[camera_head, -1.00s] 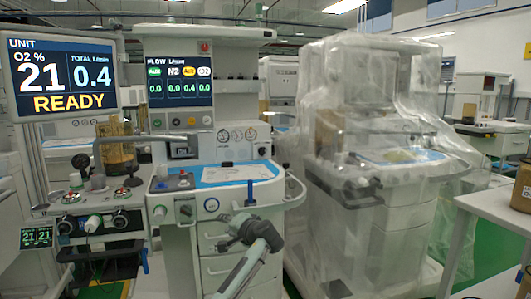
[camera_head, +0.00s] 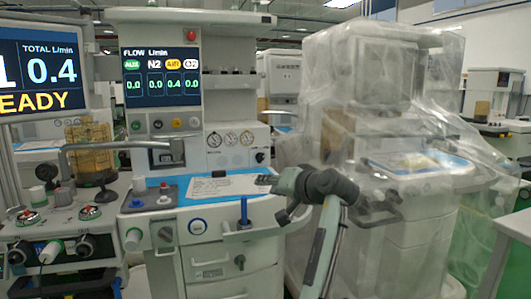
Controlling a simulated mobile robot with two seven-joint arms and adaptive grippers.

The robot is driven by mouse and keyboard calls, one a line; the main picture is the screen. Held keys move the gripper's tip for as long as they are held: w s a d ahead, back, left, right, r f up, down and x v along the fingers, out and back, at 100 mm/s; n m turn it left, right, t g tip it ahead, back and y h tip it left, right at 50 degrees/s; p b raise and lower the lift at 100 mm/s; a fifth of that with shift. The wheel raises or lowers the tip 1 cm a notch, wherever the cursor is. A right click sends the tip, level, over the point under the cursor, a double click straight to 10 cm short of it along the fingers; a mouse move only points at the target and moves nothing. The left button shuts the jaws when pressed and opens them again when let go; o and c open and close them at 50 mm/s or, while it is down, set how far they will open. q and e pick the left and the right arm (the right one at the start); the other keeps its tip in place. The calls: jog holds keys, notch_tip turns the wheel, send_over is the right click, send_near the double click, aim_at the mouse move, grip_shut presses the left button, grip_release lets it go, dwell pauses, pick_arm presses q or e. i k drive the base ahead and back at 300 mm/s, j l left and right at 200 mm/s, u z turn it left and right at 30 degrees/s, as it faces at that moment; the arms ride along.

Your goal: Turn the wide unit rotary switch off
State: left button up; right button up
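The anaesthesia cart in the middle has a worktop with a blue mat (camera_head: 225,187) and a front panel with several knobs. A dark rotary knob (camera_head: 165,233) sits on the front panel, left of a blue-ringed white dial (camera_head: 197,226). A white knob (camera_head: 133,239) is at the panel's left corner. I cannot tell which knob is the named switch, or its setting.
The flow display (camera_head: 160,75) is lit, and the left monitor (camera_head: 42,75) reads 0.4 in its visible part. A blue upright handle (camera_head: 244,212) stands between knobs and gripper. A plastic-covered machine (camera_head: 385,150) fills the right. A white table (camera_head: 515,235) is at far right.

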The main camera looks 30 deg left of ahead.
aim_at(260, 157)
jog(key=i+j, duration=0.7)
jog(key=i, duration=0.15)
